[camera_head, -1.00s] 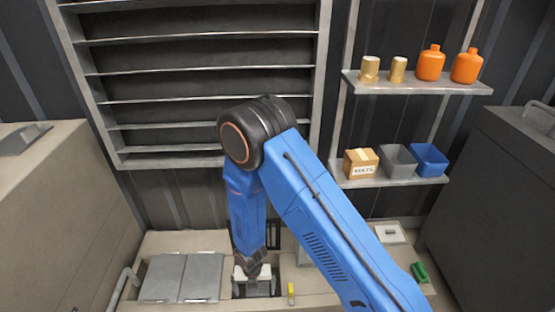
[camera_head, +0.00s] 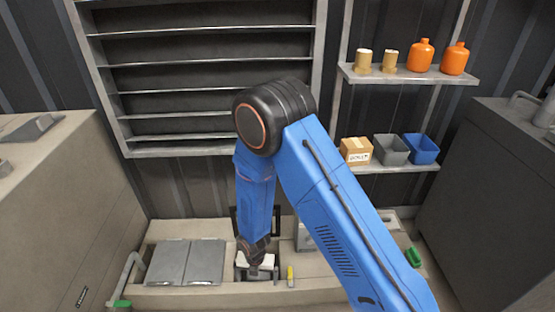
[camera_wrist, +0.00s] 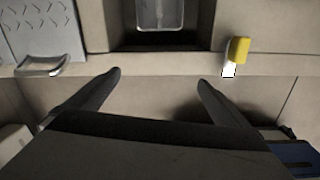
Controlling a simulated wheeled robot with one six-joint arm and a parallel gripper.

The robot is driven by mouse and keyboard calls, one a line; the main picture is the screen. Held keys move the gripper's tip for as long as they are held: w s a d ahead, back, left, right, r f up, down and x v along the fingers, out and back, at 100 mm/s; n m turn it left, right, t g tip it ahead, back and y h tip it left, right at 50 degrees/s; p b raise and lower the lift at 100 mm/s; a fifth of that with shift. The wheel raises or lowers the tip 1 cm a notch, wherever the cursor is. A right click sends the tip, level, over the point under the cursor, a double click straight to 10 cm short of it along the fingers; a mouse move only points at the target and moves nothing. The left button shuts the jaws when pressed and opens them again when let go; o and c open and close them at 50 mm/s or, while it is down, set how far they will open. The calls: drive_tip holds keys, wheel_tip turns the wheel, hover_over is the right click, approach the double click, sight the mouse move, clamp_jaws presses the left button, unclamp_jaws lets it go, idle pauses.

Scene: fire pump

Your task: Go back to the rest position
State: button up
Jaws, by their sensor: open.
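My blue arm reaches down over the beige counter (camera_head: 215,292) in the head view. My gripper is at its lower end, largely hidden there by the wrist. In the wrist view my gripper (camera_wrist: 150,92) is open, its two dark fingers spread apart with nothing between them. The fingers point toward the beige counter edge and a recess with a pale, clear-looking part (camera_wrist: 160,14). A yellow-handled item (camera_wrist: 238,50) stands to the right of the recess, apart from the fingers. It also shows in the head view (camera_head: 290,274).
Two grey hatch panels (camera_head: 187,262) lie left of the recess. A green item (camera_head: 413,257) is at right. Shelves hold orange bottles (camera_head: 420,55), a cardboard box (camera_head: 356,150), a grey bin (camera_head: 391,150) and a blue bin (camera_head: 421,148). Tall cabinets stand on both sides.

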drive_tip(key=w+d+r+m+t, duration=0.1)
drive_tip(key=w+d+r+m, duration=0.1)
drive_tip(key=d+r+m, duration=0.65)
drive_tip(key=w+d+r+m, duration=0.1)
drive_tip(key=d+r+m, duration=0.25)
drive_tip(key=r, duration=1.05)
drive_tip(key=w+d+r+m+t, duration=0.1)
drive_tip(key=w+d+r+m, duration=0.1)
drive_tip(key=d+r+m, duration=0.65)
drive_tip(key=s+d+r+m+t, duration=0.1)
drive_tip(key=s+d+r+m, duration=0.1)
drive_tip(key=s+d+r, duration=0.35)
drive_tip(key=s+d+r+m, duration=0.3)
drive_tip(key=r, duration=0.6)
drive_tip(key=s+d+r+m, duration=0.2)
drive_tip(key=s+d+m, duration=0.2)
drive_tip(key=s, duration=0.2)
drive_tip(key=s+d+r+m+t, duration=0.1)
drive_tip(key=s+d+r+m, duration=0.2)
drive_tip(key=s, duration=0.4)
drive_tip(key=shift+d+r+m+t, duration=0.3)
drive_tip(key=shift+d+m, duration=0.2)
drive_tip(key=shift+m, duration=0.65)
